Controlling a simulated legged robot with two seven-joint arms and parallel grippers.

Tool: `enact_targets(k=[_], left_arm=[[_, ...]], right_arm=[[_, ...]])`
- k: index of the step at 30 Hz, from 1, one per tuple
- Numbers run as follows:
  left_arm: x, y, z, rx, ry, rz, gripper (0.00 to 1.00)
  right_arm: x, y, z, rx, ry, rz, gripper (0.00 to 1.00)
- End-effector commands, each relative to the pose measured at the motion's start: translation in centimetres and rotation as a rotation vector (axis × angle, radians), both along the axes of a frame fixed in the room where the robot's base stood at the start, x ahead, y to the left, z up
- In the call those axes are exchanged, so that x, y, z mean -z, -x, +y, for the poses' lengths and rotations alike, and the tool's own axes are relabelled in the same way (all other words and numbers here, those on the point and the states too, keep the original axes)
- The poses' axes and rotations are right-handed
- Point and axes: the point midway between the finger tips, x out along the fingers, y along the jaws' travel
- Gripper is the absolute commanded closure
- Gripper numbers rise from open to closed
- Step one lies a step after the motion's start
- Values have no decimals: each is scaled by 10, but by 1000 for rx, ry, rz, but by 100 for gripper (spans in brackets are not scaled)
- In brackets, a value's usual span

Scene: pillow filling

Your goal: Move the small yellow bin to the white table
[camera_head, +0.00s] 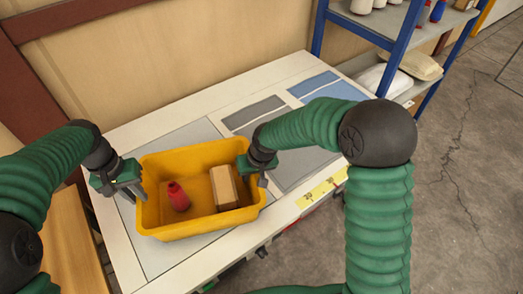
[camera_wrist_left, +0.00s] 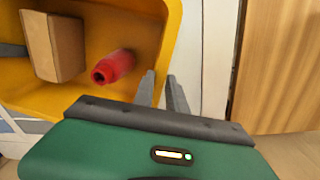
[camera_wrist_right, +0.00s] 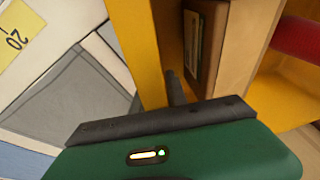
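The small yellow bin (camera_head: 200,226) is on or just above the pale table (camera_head: 125,245) in the head view; I cannot tell if its base touches. It holds a red bottle (camera_head: 178,197) and a tan box (camera_head: 223,188). My left gripper (camera_head: 133,194) is at the bin's left wall, its fingers close together on either side of the rim (camera_wrist_left: 170,40). My right gripper (camera_head: 252,174) is at the right wall, with one finger inside beside the box (camera_wrist_right: 212,60) and the outer finger mostly hidden by the wall (camera_wrist_right: 138,50).
The tabletop has grey panels (camera_head: 255,112), a blue panel (camera_head: 325,88) and a yellow numbered label (camera_head: 320,190). A blue-framed shelf (camera_head: 395,45) with bottles and sacks stands at the back right. A wooden surface (camera_head: 72,240) is at the left. Open concrete floor (camera_head: 470,190) lies right.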

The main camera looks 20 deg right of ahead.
Motion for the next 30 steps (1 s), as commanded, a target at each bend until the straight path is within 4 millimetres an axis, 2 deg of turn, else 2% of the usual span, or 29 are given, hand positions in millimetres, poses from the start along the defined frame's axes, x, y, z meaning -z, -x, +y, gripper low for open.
enact_targets(k=[1,4,15,20,27,30], left_arm=[[-2,-1,1,-2,-2,-2,77],[-2,0,1,-1,-1,-1,64],[-8,-1,0,0,1,-2,63],[-39,-2,3,-1,1,-6,63],[-98,-3,10,-1,0,-4,63],[-113,-3,11,-1,0,-2,63]], right_arm=[[-1,0,-1,1,2,1,76],[-1,1,-1,2,0,2,62],[-1,0,0,2,-1,1,62],[-2,0,0,2,-1,1,62],[-1,0,0,2,-1,1,62],[-1,0,0,2,-1,1,62]])
